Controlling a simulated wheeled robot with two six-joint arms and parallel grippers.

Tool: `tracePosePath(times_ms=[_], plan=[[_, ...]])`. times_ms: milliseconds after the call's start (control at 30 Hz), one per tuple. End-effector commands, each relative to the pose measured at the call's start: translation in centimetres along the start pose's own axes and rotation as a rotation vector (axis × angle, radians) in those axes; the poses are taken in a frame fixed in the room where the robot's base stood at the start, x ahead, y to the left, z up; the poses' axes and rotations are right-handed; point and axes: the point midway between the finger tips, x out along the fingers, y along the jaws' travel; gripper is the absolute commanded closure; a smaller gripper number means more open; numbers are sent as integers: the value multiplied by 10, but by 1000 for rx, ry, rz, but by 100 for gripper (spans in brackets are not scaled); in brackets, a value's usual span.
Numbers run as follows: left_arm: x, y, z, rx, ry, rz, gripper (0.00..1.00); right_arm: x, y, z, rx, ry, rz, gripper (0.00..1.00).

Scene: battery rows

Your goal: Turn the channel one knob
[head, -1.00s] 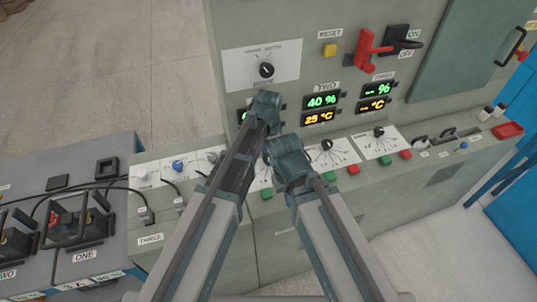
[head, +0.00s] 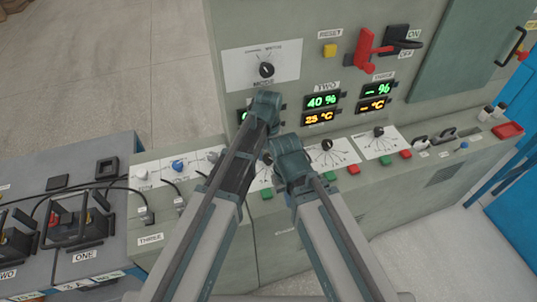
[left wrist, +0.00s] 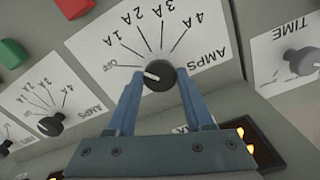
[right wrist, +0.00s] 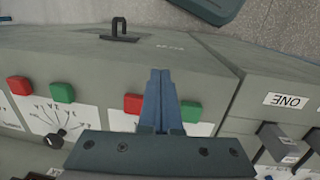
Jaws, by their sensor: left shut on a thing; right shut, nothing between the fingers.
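The channel one knob (left wrist: 160,75) is a round black knob with a white pointer mark on an AMPS dial plate (left wrist: 105,50). In the left wrist view its mark points left, toward the OFF label. My left gripper (left wrist: 158,82) is shut on this knob, one finger on each side. In the head view my arms hide the knob, and my left gripper (head: 266,108) shows only from behind. My right gripper (head: 287,152) is lower and to the right. In the right wrist view it (right wrist: 160,78) is shut and empty, in front of red and green buttons.
Two more AMPS knobs (head: 327,145) (head: 379,132) stand to the right on the sloped panel. A TIME knob (left wrist: 302,61) is beside the held one. Red and green buttons (right wrist: 191,111) line the panel edge.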

Motion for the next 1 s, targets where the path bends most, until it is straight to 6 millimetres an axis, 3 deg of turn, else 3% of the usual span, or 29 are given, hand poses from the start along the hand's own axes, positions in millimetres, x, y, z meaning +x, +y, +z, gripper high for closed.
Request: tracePosePath(times_ms=[500,1000], plan=[[0,0,0,-327,0,0,100,0,0,0,0,0,0,100],[0,0,0,-394,0,0,100,0,0,0,0,0,0,100]])
